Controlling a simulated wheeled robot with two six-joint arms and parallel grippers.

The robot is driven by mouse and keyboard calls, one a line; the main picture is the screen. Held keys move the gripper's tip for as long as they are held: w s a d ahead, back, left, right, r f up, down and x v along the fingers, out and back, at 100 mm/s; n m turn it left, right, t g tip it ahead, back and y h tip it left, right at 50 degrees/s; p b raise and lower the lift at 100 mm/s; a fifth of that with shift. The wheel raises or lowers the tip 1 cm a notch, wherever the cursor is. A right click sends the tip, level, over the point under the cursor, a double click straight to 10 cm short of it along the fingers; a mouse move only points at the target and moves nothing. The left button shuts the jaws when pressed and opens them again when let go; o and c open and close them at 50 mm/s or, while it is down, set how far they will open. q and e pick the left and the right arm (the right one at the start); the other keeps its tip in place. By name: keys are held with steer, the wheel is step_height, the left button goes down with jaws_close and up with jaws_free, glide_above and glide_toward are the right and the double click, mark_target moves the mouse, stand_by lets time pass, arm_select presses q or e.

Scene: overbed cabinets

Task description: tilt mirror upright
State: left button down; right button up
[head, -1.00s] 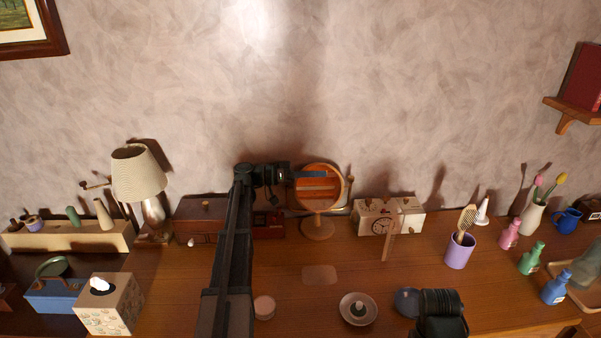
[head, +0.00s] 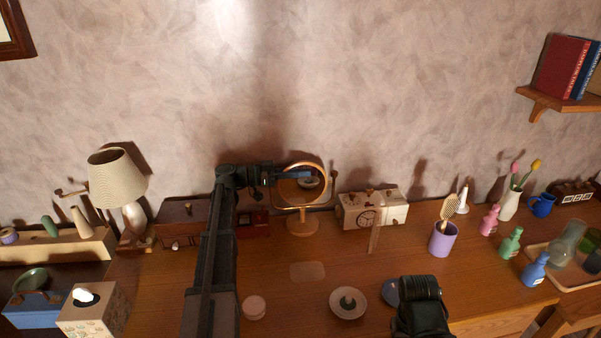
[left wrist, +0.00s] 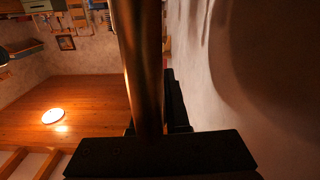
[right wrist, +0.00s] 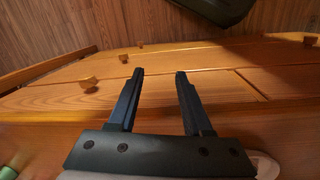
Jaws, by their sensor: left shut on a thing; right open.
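The round mirror (head: 305,196) stands on a copper-coloured pedestal at the back of the dresser top, near the wall. Its glass faces forward and reflects a dish; the exact tilt is hard to judge. My left gripper (head: 288,175) comes in from the left and is shut on the mirror's rim. In the left wrist view the rim (left wrist: 143,60) runs between the dark jaws, with a reflected room in the glass to its left. My right gripper (right wrist: 160,75) is open and empty, in front of the wooden drawer fronts.
A purple cup with a brush (head: 443,240) is farther right. A dish (head: 348,303) and a small round tin (head: 254,307) lie in front.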

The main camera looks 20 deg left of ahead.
arm_select(q)
steer(key=c, duration=0.9)
jaws_free()
steer(key=shift+a, duration=0.1)
steer(key=v, duration=1.3)
steer(key=shift+s+a, duration=0.15)
steer(key=shift+a, duration=0.2)
